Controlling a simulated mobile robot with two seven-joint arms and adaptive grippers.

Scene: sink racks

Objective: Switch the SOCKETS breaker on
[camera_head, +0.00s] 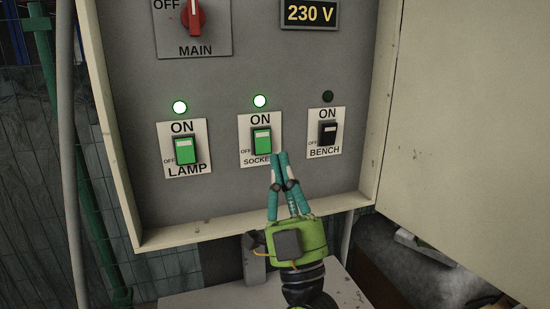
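The SOCKETS breaker (262,142) is in the middle of the panel's lower row. Its rocker shows green and the lamp above it (260,101) glows green. My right gripper (281,156) is just below and right of this rocker, with its teal fingertips close together. It covers the right end of the SOCKETS label. The fingers look shut with nothing between them. I cannot tell whether the tips touch the panel. My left gripper is not in view.
The LAMP breaker (184,150) at left is green with a lit lamp. The BENCH breaker (327,133) at right is black with a dark lamp. Above are the red MAIN switch (193,17) and a 230 V display (311,14). The box's open door (465,120) stands at right.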

